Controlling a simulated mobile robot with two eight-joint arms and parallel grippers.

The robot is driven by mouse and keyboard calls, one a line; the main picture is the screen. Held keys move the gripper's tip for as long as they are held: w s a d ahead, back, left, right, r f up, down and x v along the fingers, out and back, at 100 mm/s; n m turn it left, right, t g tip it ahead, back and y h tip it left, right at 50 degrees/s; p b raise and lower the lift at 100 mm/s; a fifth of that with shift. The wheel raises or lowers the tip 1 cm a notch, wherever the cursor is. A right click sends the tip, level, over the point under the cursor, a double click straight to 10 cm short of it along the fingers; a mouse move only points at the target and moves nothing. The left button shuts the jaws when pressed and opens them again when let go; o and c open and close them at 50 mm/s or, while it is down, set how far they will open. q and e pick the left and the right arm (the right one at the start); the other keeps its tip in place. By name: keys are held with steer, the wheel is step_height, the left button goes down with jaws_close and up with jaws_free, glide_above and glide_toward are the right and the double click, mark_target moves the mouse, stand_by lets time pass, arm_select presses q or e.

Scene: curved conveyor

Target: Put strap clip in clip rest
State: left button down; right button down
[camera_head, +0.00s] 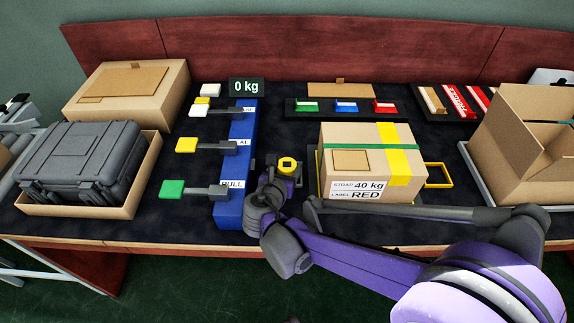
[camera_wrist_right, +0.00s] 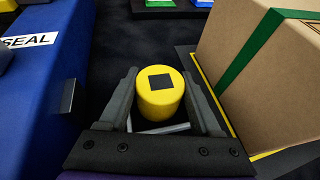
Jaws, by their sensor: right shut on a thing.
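The yellow round piece with a dark square on top, which I take for the strap clip (camera_head: 287,163), is between the fingers of my right gripper (camera_head: 284,175). The wrist view shows the clip (camera_wrist_right: 161,99) upright between the fingers of the gripper (camera_wrist_right: 161,95), with a pale bar just below it. My right gripper is shut on it, between the blue lever unit and the strapped box. A yellow square frame (camera_head: 427,175) lies right of the box; I cannot tell if it is the clip rest. My left gripper is not in view.
The strapped box (camera_head: 337,188), labelled 40 kg and RED, stands close right of the gripper. The blue unit (camera_head: 236,165) with several levers is close left. A black case (camera_head: 75,160) lies in a tray at left. An open carton (camera_head: 510,130) stands at right.

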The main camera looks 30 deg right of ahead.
steer(key=shift+c, duration=0.4)
jaws_free()
steer(key=shift+f, duration=0.1)
steer(key=shift+r, duration=0.25)
steer(key=p+v, duration=0.3)
steer(key=v, duration=0.9)
steer(key=shift+s, duration=0.1)
steer(key=shift+d+f, duration=0.1)
